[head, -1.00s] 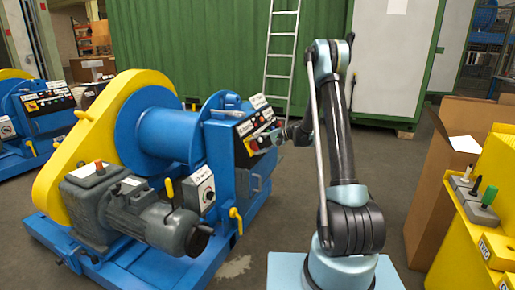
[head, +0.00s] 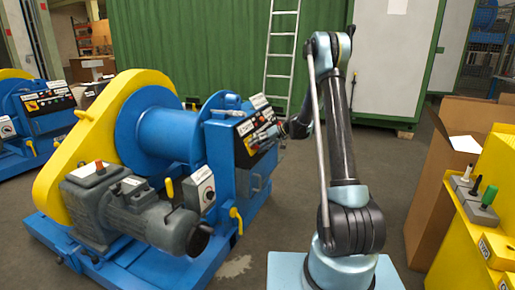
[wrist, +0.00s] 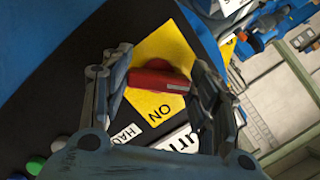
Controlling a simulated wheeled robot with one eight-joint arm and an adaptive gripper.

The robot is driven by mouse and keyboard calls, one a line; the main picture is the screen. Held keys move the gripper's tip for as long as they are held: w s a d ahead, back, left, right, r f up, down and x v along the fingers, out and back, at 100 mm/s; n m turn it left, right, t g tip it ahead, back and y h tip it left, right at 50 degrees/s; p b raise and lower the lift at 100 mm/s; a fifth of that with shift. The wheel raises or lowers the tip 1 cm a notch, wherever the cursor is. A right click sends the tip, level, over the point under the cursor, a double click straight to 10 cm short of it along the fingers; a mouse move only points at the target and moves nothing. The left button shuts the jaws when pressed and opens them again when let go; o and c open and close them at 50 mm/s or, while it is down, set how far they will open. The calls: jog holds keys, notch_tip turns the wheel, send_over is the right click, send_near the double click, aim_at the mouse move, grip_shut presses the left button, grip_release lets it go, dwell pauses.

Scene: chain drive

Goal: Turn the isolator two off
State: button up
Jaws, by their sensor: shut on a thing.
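A red isolator handle (wrist: 158,80) sits on a yellow plate (wrist: 165,50) on the dark control panel of the blue winch. The word ON shows on the plate, and a white mark shows near the handle's right end. My gripper (wrist: 160,82) has one finger at each end of the handle and is shut on it. In the head view my gripper (head: 272,137) is at the panel's front, beside the yellow plate (head: 250,144), and hides most of the handle. I cannot read the isolator's number.
The panel's buttons, a green one (wrist: 36,165) among them, lie close to the left finger. A grey motor (head: 140,215) and a yellow lever (head: 235,215) are on the winch. A cardboard box (head: 440,180) and a yellow console (head: 490,200) stand at the right.

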jog(key=shift+w+d+f+n, duration=0.1)
jog(key=shift+n, duration=0.3)
dwell(0.3)
jog(key=o, duration=1)
jog(key=shift+o, duration=0.2)
jog(key=v, duration=1.1)
jog(key=shift+d+r, duration=0.25)
jog(key=shift+r, duration=0.1)
